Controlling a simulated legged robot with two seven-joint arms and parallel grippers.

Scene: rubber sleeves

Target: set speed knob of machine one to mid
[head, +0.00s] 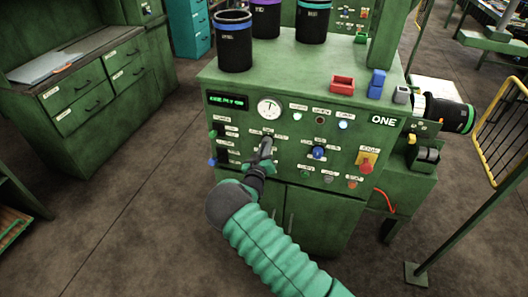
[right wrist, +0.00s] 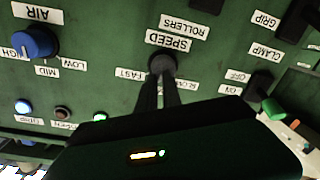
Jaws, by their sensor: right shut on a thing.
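Machine one (head: 340,185) is the green cabinet marked ONE, with a control panel on its front. My right gripper (head: 266,146) reaches up to the left-middle of the panel. In the right wrist view, which is upside down, the right gripper (right wrist: 163,78) is shut on the dark round speed knob (right wrist: 162,62). The SPEED label lies beside the knob, with FAST and SLOW labels on either side. The fingers hide much of the knob, and I cannot tell where its pointer stands. My left gripper is not in view.
A blue air knob (head: 318,153) sits to the right of the gripper. A red switch on a yellow plate (head: 366,162) is farther right. A green-tipped clamp lever (right wrist: 272,108) is close by in the wrist view. Dark cylinders (head: 234,42) and small bins (head: 342,85) stand on top.

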